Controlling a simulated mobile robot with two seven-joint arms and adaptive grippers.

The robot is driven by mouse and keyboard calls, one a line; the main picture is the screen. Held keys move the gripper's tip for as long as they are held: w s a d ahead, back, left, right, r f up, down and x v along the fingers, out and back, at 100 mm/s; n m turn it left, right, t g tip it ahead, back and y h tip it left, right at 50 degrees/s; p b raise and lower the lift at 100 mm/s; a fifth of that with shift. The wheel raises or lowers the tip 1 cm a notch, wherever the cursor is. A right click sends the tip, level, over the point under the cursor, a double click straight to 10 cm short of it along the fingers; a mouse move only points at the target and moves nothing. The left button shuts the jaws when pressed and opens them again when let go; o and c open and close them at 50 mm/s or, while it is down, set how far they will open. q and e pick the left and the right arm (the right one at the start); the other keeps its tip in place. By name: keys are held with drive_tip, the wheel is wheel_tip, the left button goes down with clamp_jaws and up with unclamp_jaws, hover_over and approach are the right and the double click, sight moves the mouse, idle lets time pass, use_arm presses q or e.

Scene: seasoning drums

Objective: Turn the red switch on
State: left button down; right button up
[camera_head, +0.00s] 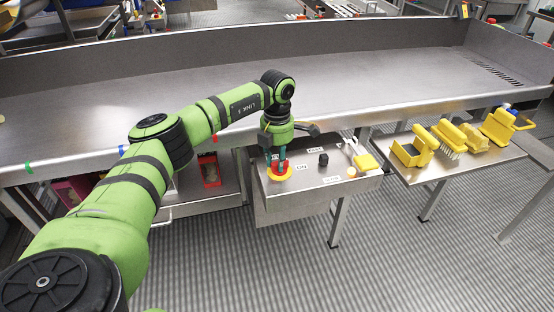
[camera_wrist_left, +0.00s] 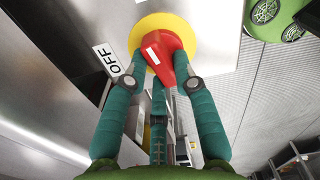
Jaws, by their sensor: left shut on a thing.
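The red switch (camera_wrist_left: 168,48) sits on a round yellow plate (camera_wrist_left: 192,35) on the steel control box (camera_head: 316,186). In the left wrist view, the white mark on the switch lies on the side nearer the OFF label (camera_wrist_left: 106,59). In the head view, an ON label (camera_head: 302,167) is just right of the yellow plate. My left gripper (camera_head: 277,163) points down over the box. Its teal fingers are closed around the red switch, and they partly hide it in the head view. The right gripper is not in view.
A black knob (camera_head: 323,159) and a yellow object (camera_head: 366,162) are further right on the box. A side table (camera_head: 420,176) holds several yellow brushes and containers. The long steel trough (camera_head: 350,75) behind is mostly bare. A red box (camera_head: 209,170) is on the lower shelf.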

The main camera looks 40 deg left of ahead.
use_arm(q)
drive_tip(key=shift+w+m, duration=0.15)
drive_tip(key=shift+m, duration=0.95)
drive_tip(key=c, duration=1)
unclamp_jaws()
drive_tip(key=shift+r, duration=0.1)
wheel_tip(320, 180, up, 12)
drive_tip(key=shift+f, duration=0.1)
